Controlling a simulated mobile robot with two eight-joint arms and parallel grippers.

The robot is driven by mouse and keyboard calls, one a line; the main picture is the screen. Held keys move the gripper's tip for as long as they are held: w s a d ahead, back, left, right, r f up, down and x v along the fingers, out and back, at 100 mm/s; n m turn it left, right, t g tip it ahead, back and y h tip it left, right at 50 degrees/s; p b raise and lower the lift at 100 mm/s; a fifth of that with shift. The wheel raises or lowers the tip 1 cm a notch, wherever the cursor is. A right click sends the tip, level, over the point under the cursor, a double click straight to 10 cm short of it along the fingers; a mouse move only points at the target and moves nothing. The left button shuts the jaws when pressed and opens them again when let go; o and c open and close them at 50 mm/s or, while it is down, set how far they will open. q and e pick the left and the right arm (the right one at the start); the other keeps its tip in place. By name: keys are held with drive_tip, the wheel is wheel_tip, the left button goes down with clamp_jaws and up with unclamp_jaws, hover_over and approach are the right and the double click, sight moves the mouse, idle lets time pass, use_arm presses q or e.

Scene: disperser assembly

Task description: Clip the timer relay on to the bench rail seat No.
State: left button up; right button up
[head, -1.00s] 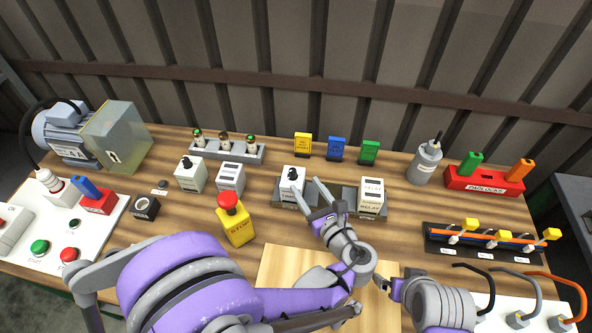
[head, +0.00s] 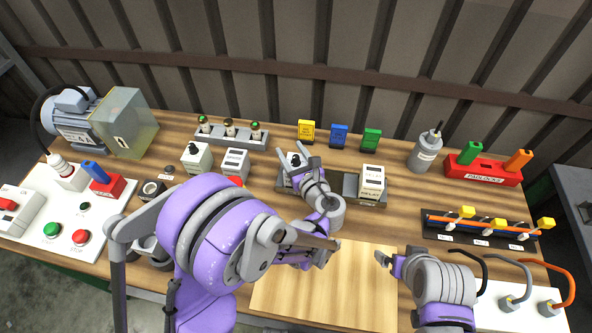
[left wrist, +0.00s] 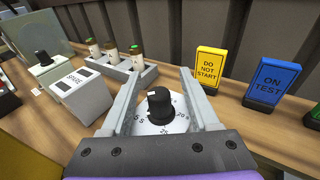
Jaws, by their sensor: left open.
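The timer relay, a white block with a black knob, sits on the dark rail seat (head: 350,187). In the head view my left gripper (head: 298,156) hides most of it. In the left wrist view the timer relay's dial face (left wrist: 150,126) and knob lie between the two fingers of my left gripper (left wrist: 158,88). The fingers are open, one on each side of the dial; I cannot tell whether they touch it. A second white block, marked relay (head: 372,180), sits at the rail's right end. My right gripper (head: 385,261) is over the bench's front right; its jaws are unclear.
A white spare block (head: 235,164) and a white knobbed block (head: 196,157) stand left of the rail. Yellow, blue and green tags (head: 338,136) stand behind it. A light wooden board (head: 330,285) lies in front, largely clear.

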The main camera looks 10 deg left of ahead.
use_arm(q)
drive_tip(key=shift+s, duration=0.1)
drive_tip(key=shift+c, duration=0.3)
clamp_jaws()
idle(0.9)
